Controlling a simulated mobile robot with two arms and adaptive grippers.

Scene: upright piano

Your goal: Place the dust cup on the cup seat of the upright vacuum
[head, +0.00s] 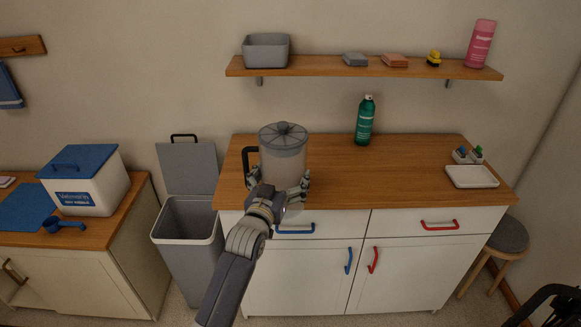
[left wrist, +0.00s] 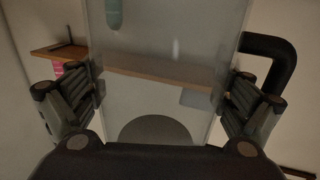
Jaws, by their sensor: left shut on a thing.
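The dust cup (head: 283,160) is a translucent cylinder with a grey knobbed lid and a black handle on its left side. My left gripper (head: 280,186) is shut on its lower body and holds it upright in front of the wooden counter. In the left wrist view, the clear wall of the dust cup (left wrist: 165,45) fills the space between the two fingers of the left gripper (left wrist: 163,90), with the black handle at right. I cannot make out the upright vacuum or its cup seat. My right gripper is not in view.
The wooden counter (head: 400,170) carries a green spray can (head: 365,120) and a white tray (head: 471,177). A wall shelf (head: 400,70) hangs above. A grey open-lidded bin (head: 188,235) stands left of the cabinet. An unclear black shape (head: 545,304) shows at bottom right.

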